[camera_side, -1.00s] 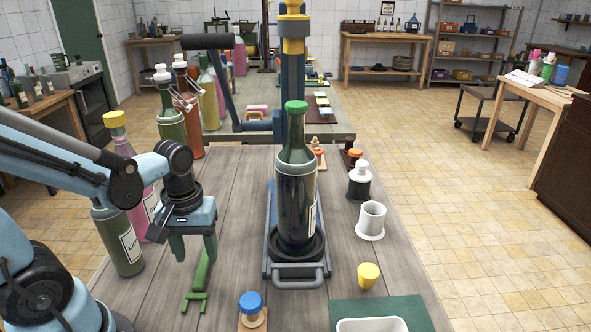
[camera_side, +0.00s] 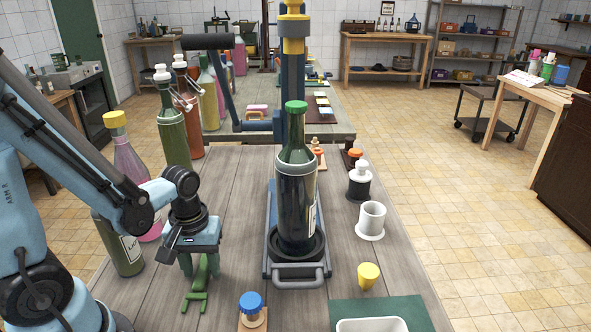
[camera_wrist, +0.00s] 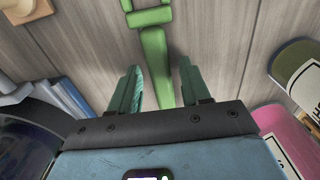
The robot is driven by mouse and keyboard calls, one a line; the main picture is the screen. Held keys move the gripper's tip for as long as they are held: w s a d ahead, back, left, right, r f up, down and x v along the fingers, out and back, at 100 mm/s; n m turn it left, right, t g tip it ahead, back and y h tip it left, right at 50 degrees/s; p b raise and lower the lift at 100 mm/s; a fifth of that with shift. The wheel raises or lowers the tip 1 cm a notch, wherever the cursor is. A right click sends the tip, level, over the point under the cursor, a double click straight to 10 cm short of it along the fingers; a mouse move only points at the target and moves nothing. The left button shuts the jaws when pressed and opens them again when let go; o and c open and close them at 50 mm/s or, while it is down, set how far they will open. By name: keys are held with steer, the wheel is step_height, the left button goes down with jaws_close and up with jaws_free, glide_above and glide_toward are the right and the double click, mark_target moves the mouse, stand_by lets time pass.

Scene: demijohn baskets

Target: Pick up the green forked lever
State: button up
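The green forked lever (camera_side: 197,295) lies on the wooden table, left of the bottle stand, with its forked end toward the side camera. My gripper (camera_side: 199,272) is low over it, pointing down, and its body hides the lever's far part. In the wrist view the lever (camera_wrist: 154,45) runs between the two green fingers of my gripper (camera_wrist: 158,88). The fingers are open, with a gap of bare table on each side of the lever.
A dark bottle with a green cap (camera_side: 296,195) stands in a corking stand (camera_side: 298,283) to the right. Pink and green bottles stand close on the left. A blue-capped piece (camera_side: 251,305) and a yellow cup (camera_side: 368,275) are near the front.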

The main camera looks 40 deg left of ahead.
mark_target(202, 269)
jaws_close()
steer(key=shift+r, duration=0.15)
steer(key=shift+r, duration=1.8)
steer(key=s+d+r, duration=0.4)
steer(key=d+r, duration=0.3)
steer(key=d, duration=0.4)
steer(key=shift+s, duration=0.2)
